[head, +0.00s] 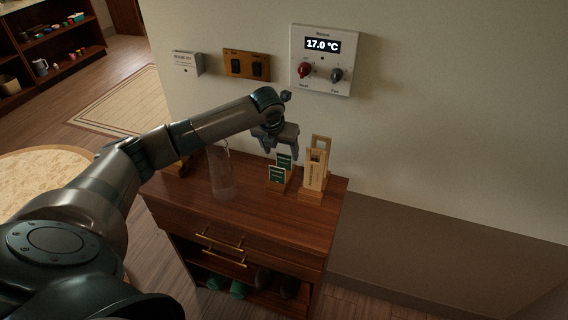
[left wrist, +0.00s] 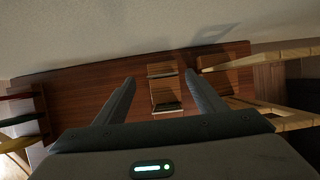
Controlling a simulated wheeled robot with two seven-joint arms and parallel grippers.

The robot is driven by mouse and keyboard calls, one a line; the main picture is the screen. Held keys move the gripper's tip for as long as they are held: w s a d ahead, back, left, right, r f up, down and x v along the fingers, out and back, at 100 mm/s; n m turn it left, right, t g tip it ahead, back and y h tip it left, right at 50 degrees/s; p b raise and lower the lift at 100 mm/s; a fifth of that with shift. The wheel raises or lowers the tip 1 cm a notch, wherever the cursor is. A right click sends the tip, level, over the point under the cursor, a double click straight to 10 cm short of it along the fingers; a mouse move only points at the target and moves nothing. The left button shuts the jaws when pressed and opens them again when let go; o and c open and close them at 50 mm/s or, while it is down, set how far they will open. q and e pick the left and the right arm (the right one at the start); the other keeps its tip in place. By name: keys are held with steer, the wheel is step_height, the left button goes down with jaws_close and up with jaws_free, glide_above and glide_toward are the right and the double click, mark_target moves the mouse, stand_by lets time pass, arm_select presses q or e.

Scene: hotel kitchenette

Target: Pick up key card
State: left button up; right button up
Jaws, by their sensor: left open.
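Two dark green key cards with white print stand in small wooden holders on the cabinet top. The front card (head: 277,175) leans slightly, and the rear card (head: 284,160) is partly hidden behind my gripper. In the left wrist view the front card (left wrist: 167,106) shows nearly edge-on in its holder, between my fingers. My left gripper (head: 279,147) is open and empty, pointing down above and just behind the cards; its spread fingers also show in the left wrist view (left wrist: 160,82). My right gripper is not in view.
The wall behind carries a thermostat panel (head: 320,60) and switches (head: 246,65). The cabinet's front top is clear.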

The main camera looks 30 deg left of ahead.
mark_target(284, 157)
arm_select(q)
steer(key=x, duration=0.1)
steer(key=p+x, duration=0.2)
steer(key=shift+w+d+f, duration=0.15)
steer(key=shift+d+f, duration=0.1)
steer(key=shift+f, duration=0.1)
steer(key=shift+w+a+f, duration=0.1)
steer(key=shift+w+f, duration=0.15)
steer(key=shift+f, duration=0.35)
steer(key=c, duration=1.1)
